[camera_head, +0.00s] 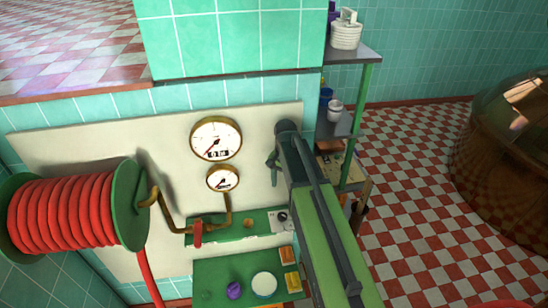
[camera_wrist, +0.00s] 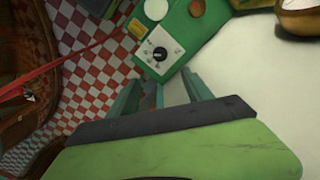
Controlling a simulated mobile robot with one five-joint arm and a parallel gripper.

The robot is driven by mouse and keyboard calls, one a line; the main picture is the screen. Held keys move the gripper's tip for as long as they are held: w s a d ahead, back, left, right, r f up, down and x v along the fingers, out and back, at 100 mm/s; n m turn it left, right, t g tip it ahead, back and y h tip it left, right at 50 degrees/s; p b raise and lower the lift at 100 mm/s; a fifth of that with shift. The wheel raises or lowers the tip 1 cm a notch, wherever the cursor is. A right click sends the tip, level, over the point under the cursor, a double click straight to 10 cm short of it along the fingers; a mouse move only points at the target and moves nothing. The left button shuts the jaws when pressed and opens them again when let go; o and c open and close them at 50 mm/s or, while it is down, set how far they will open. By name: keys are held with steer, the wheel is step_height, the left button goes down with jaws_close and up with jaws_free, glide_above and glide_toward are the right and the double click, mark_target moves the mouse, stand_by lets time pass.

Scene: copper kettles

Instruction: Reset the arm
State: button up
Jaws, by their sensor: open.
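My arm (camera_head: 330,235) reaches up and away in the head view, in front of the white wall panel (camera_head: 90,140). My gripper (camera_head: 273,165) is at its far end, just right of the gauges. In the wrist view its two teal fingers (camera_wrist: 160,92) are spread apart, with nothing seen held between them. A white dial plate with a black knob (camera_wrist: 159,53) lies just beyond the fingertips in that view. The same dial plate (camera_head: 282,217) shows on the green wall shelf in the head view, below my gripper.
Two round gauges (camera_head: 216,139) and a brass pipe (camera_head: 170,215) are on the panel. A red hose reel (camera_head: 70,210) is at left. A lower green shelf (camera_head: 208,272) holds a white dish and small items. A rack (camera_head: 355,55) stands behind; a copper kettle (camera_head: 510,150) is at right.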

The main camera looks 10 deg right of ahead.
steer(key=s+f+n+b, duration=0.7)
steer(key=s+f+b, duration=0.7)
steer(key=f+b, duration=0.5)
steer(key=shift+s+a, duration=0.25)
steer(key=shift+a, duration=0.2)
steer(key=shift+f, duration=0.1)
steer(key=shift+c, duration=0.5)
